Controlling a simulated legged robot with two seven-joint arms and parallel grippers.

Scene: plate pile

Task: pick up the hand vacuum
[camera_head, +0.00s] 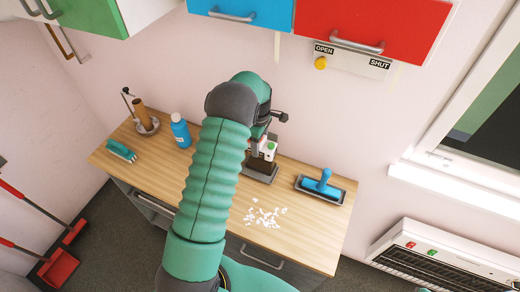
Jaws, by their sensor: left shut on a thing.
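The hand vacuum (268,152), a small whitish-grey thing with a green button, stands upright at a dark base (262,172) near the back middle of the wooden worktop. My left arm reaches over the worktop and hides part of it. My left gripper (266,136) is at the top of the hand vacuum and shut on it; its fingers are small and partly hidden. I cannot tell whether the vacuum is clear of the base. My right gripper is not in view.
White crumbs (264,217) lie on the worktop (300,240). A blue-handled tool (322,186) rests in a dark tray at right. Cupboards (372,24) hang above.

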